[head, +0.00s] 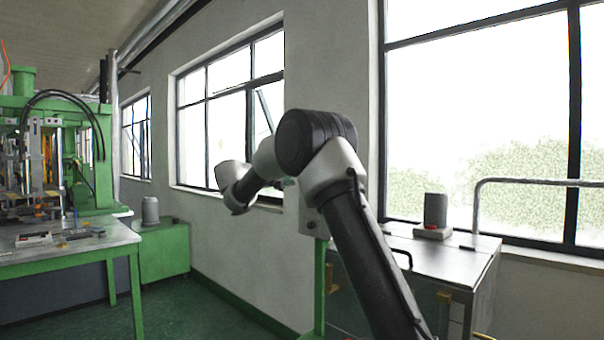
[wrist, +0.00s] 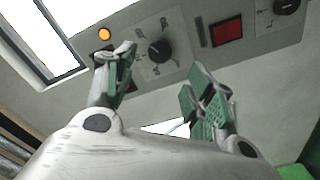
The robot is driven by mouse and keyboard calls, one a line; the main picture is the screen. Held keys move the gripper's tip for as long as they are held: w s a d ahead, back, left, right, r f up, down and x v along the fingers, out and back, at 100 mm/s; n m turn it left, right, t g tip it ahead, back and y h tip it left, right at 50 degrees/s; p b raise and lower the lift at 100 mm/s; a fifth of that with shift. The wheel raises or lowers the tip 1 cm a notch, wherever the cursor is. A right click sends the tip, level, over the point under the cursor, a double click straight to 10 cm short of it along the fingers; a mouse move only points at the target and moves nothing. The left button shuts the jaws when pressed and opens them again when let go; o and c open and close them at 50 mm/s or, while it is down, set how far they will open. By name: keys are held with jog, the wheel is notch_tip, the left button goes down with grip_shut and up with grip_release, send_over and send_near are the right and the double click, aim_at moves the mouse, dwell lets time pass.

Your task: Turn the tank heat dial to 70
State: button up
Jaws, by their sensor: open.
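A round black dial (wrist: 159,50) with a pale pointer line sits on a grey panel (wrist: 265,42) in the wrist view, with scale marks around it too small to read. Another black knob (wrist: 286,5) is cut off at the top right edge; I cannot tell from labels which is the tank heat dial. My gripper (wrist: 160,85) is open and empty, its green-padded fingers to either side of and below the dial in the picture, apart from it. In the head view my arm hides the panel's front, and my fingers are not clearly seen.
An orange lamp (wrist: 104,34) and a dark red display (wrist: 227,29) flank the dial on the panel. In the head view, a metal-topped cabinet (head: 440,250) stands right of my arm, and a green workbench (head: 70,250) with a machine stands left. Green floor between is clear.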

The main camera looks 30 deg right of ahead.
jog(key=x, duration=0.7)
jog(key=shift+d, duration=0.25)
jog(key=shift+f, duration=0.1)
jog(key=c, duration=1)
